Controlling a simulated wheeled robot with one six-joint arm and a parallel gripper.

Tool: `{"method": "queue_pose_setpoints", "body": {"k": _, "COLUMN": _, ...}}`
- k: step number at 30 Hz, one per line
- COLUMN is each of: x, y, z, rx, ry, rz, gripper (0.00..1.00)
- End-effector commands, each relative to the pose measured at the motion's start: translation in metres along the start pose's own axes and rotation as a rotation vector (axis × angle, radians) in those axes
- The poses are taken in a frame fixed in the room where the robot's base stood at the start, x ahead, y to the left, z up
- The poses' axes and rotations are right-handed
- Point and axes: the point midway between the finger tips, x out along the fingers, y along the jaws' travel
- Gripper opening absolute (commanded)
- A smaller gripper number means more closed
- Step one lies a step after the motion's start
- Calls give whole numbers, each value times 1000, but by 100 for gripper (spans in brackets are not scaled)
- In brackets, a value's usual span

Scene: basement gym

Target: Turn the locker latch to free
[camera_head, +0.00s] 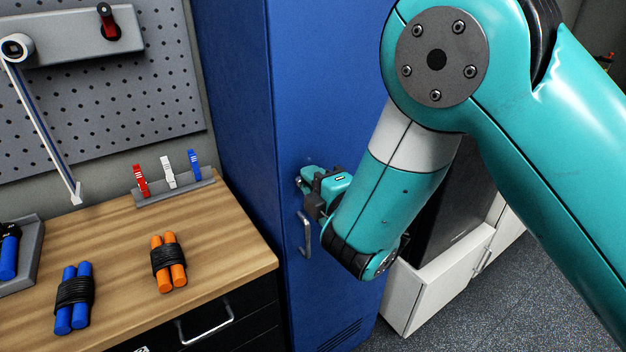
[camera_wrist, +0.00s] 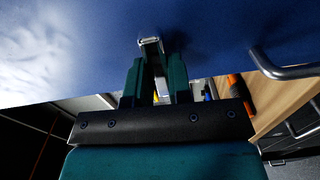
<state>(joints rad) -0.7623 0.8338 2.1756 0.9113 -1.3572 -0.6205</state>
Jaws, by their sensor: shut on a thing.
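The blue locker (camera_head: 311,95) stands in the middle of the head view, and its blue door fills the top of the wrist view (camera_wrist: 215,28). My gripper (camera_head: 302,184) is at the door face, just above the vertical bar handle (camera_head: 304,235). In the wrist view my gripper's two teal fingers (camera_wrist: 155,75) are shut on the small silver latch (camera_wrist: 150,44). The bar handle also shows at the right of the wrist view (camera_wrist: 275,65), apart from the fingers. The latch's exact turn is hard to tell, and in the head view my gripper mostly hides it.
A wooden bench (camera_head: 215,225) stands left of the locker, with blue (camera_head: 74,297) and orange (camera_head: 168,263) handled jump ropes and a rack of clips (camera_head: 174,190). A white cabinet (camera_head: 435,285) stands right of the locker, behind my arm.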

Motion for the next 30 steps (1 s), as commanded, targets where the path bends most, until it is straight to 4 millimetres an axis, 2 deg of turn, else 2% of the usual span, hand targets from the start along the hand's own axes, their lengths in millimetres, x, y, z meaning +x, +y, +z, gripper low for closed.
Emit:
{"method": "queue_pose_setpoints", "body": {"k": 20, "x": 0, "y": 0, "z": -1, "rx": -69, "ry": 3, "rz": 2, "gripper": 0}}
{"method": "queue_pose_setpoints", "body": {"k": 21, "x": 0, "y": 0, "z": -1, "rx": -69, "ry": 3, "rz": 2, "gripper": 21}}
{"method": "queue_pose_setpoints", "body": {"k": 24, "x": 0, "y": 0, "z": -1, "rx": -68, "ry": 3, "rz": 1, "gripper": 44}}
{"method": "queue_pose_setpoints", "body": {"k": 30, "x": 0, "y": -1, "z": 0, "rx": -66, "ry": 1, "rz": 0, "gripper": 45}}
